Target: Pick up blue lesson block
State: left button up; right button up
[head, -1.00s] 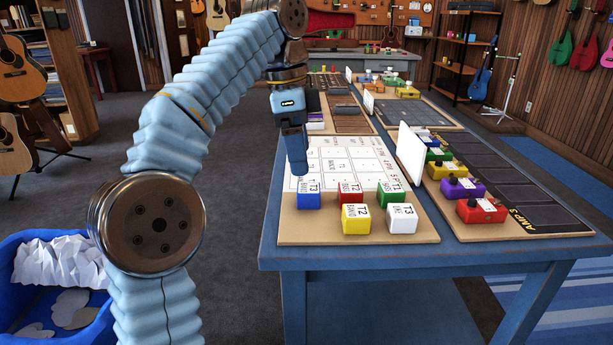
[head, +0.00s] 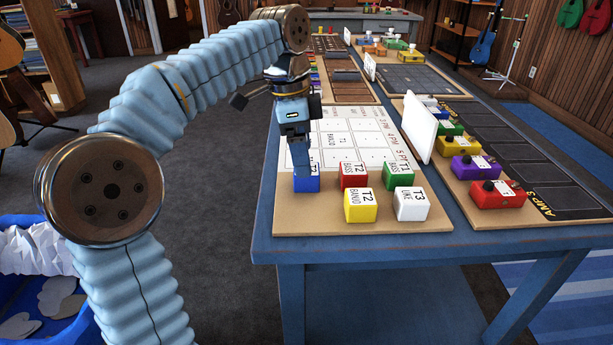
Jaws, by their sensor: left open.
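The blue lesson block (head: 314,183) sits on the near left part of the tan board (head: 335,226) on the blue table. My left gripper (head: 303,182) points down right at the block. Its fingers cover the left and middle of the block, so most of the label is hidden. The gripper is open, and I cannot tell whether it touches the block. My right gripper is not in view.
Red (head: 354,174), yellow (head: 360,205), green (head: 398,173) and white (head: 411,204) blocks stand close to the right. A white printed grid (head: 360,138) lies behind.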

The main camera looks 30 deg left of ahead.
pick_arm(q)
jog(key=f, duration=0.5)
jog(key=shift+w+d, duration=0.3)
jog(key=shift+d, duration=0.05)
jog(key=c, duration=1.1)
jog(key=shift+o, duration=0.2)
jog(key=shift+r, duration=0.15)
